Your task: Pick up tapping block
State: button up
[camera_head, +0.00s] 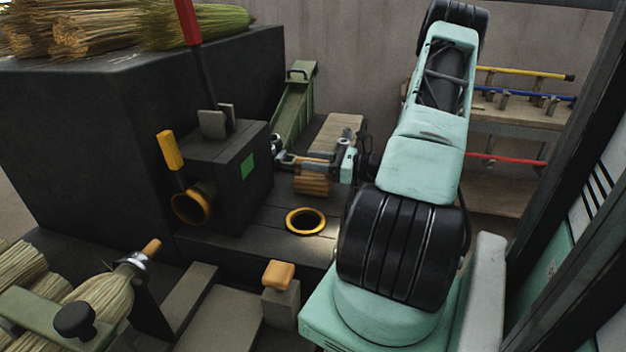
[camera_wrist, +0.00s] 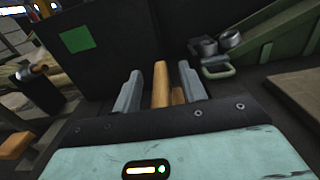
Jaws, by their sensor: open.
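A ribbed wooden block (camera_head: 312,183), which looks like the tapping block, stands on the dark bench top in the head view. My gripper (camera_head: 308,160) is at this block, reaching in from the right with its teal body on the right side. In the wrist view the two grey fingers of my gripper (camera_wrist: 158,90) are apart, with the wooden block (camera_wrist: 160,84) upright between them. A gap shows on the right of the taller wooden part, where a shorter wooden piece sits. Whether a finger touches the wood, I cannot tell. The block's lower part is hidden.
A black box with a green square (camera_head: 247,166) stands left of my gripper. A green clamp frame (camera_head: 294,110) is behind it. A yellow-rimmed ring (camera_head: 305,221) lies in front. An orange-topped post (camera_head: 278,276) stands nearer. A brown board (camera_head: 337,134) lies behind.

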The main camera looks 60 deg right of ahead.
jog(key=shift+w+a, duration=0.1)
jog(key=shift+w, duration=0.25)
grip_shut()
jog(key=shift+r, duration=0.1)
